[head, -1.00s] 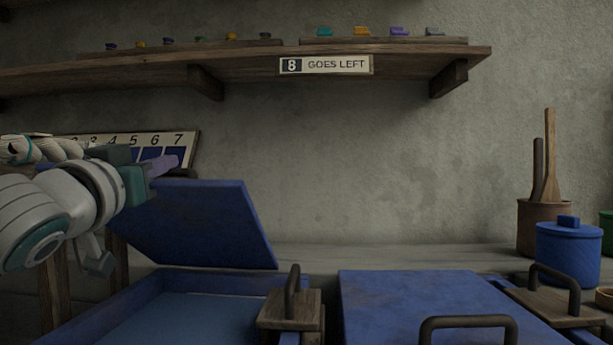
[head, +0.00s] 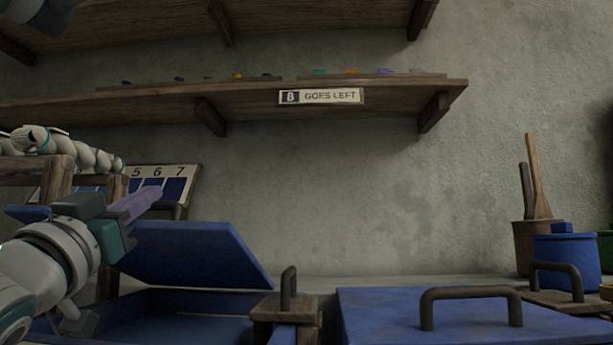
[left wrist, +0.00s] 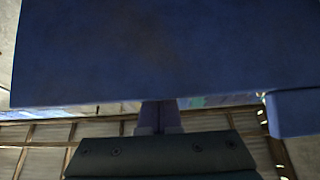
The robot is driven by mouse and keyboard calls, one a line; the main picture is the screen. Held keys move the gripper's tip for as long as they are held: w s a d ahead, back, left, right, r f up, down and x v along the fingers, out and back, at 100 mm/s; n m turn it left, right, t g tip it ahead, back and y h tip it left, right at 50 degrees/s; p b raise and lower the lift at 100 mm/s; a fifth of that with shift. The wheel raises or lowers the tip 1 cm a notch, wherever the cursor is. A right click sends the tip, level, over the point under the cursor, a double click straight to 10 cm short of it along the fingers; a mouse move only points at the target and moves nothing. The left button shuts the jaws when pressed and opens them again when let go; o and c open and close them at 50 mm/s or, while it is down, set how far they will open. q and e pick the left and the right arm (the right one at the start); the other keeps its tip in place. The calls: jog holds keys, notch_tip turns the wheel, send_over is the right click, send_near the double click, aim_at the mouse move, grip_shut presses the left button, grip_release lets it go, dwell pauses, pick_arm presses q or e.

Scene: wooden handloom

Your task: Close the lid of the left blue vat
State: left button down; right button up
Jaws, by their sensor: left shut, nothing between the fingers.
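The left blue vat (head: 165,300) stands at lower left with its blue lid (head: 195,252) raised and tilted, so the vat is partly open. My left gripper (head: 158,190) has its purple fingers shut and empty, just above the lid's upper left edge in the head view. In the left wrist view the lid (left wrist: 150,50) fills the upper part, and the shut fingers (left wrist: 159,105) reach its edge; their tips are hidden. I cannot tell whether they touch. My right gripper is not in view.
The right vat's lid (head: 440,318) lies closed, with a dark handle (head: 470,293) on top. A wooden block with a dark handle (head: 288,288) stands between the vats. A blue pot (head: 566,258) is at right. A shelf (head: 380,98) with a sign hangs above.

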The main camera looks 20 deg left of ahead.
pick_arm(q)
jog(key=shift+s+d+f+p, duration=0.1)
jog(key=shift+s+f+p, duration=0.1)
jog(key=shift+s+p, duration=0.25)
jog(key=s+d+p, duration=0.3)
jog(key=s, duration=0.8)
jog(key=w+a+r+g+p, duration=0.1)
jog(key=w+p, duration=0.2)
jog(key=p, duration=0.3)
jog(key=w+a+r+g+h+p, duration=0.1)
jog(key=w+r+p, duration=0.1)
jog(key=w+p, duration=0.2)
jog(key=w+a+r+g+p, duration=0.1)
jog(key=w+p, duration=0.3)
jog(key=p, duration=0.4)
jog(key=shift+w+a+r+g, duration=0.3)
jog(key=shift+a+r, duration=0.15)
jog(key=shift+r, duration=0.1)
jog(key=shift+w+a+f+b, duration=0.1)
jog(key=shift+w+f+b, duration=0.2)
jog(key=shift+w, duration=0.2)
jog(key=shift+s+f+b, duration=0.15)
jog(key=shift+f+b, duration=0.1)
jog(key=shift+f, duration=0.35)
jog(key=shift+s+f+b, duration=0.15)
jog(key=shift+f+b, duration=0.1)
jog(key=shift+f, duration=0.3)
jog(key=shift+s+f, duration=0.15)
jog(key=shift+f, duration=0.3)
